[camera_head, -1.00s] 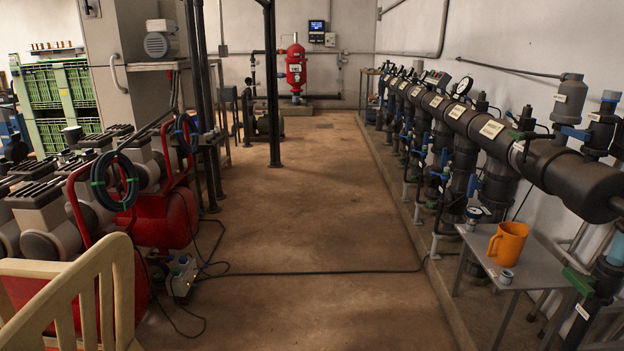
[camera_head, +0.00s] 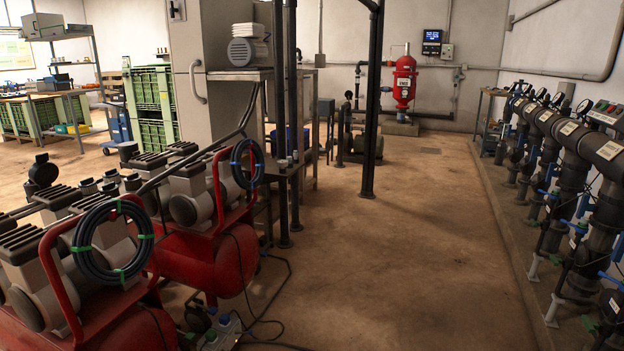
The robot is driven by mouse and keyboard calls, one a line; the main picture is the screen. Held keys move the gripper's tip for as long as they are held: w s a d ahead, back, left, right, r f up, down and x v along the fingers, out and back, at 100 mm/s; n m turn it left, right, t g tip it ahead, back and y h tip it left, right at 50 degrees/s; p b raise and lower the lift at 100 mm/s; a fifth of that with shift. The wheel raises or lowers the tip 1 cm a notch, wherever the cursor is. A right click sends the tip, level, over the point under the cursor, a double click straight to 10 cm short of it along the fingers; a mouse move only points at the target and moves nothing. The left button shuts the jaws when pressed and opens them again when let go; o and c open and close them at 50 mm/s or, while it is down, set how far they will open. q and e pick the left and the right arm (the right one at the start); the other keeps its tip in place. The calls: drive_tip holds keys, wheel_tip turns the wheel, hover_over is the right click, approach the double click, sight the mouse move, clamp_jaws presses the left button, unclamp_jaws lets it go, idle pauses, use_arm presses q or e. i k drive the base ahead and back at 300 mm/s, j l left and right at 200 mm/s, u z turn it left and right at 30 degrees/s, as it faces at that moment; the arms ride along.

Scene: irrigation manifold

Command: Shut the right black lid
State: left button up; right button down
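I cannot make out a black lid in the head view. Neither of my grippers shows in it.
Red compressors (camera_head: 205,262) with coiled hoses (camera_head: 112,240) fill the left foreground. A pipe manifold (camera_head: 571,132) runs along the right wall. A black post (camera_head: 371,110) stands by the bare floor (camera_head: 400,250) between them. Green crates (camera_head: 153,90), a workbench (camera_head: 45,95) and a red tank (camera_head: 404,82) stand farther back.

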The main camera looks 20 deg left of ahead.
sight(44, 173)
drive_tip(key=i, duration=1.4)
drive_tip(key=z, duration=0.4)
drive_tip(key=i+j+z, duration=0.1)
drive_tip(key=z, duration=0.35)
drive_tip(key=j+z, duration=0.2)
drive_tip(key=z, duration=0.2)
drive_tip(key=i+j+z, duration=0.1)
drive_tip(key=z, duration=0.35)
drive_tip(key=j+z, duration=0.1)
drive_tip(key=z, duration=0.55)
drive_tip(key=j+z, duration=0.1)
drive_tip(key=z, duration=0.55)
drive_tip(key=k+z, duration=0.15)
drive_tip(key=z, duration=1.2)
drive_tip(key=k+z, duration=0.15)
drive_tip(key=z, duration=0.5)
drive_tip(key=k+z, duration=0.1)
drive_tip(key=z, duration=0.55)
drive_tip(key=l+z, duration=0.1)
drive_tip(key=z, duration=0.55)
drive_tip(key=l+z, duration=0.15)
drive_tip(key=z, duration=0.5)
drive_tip(key=k, duration=0.05)
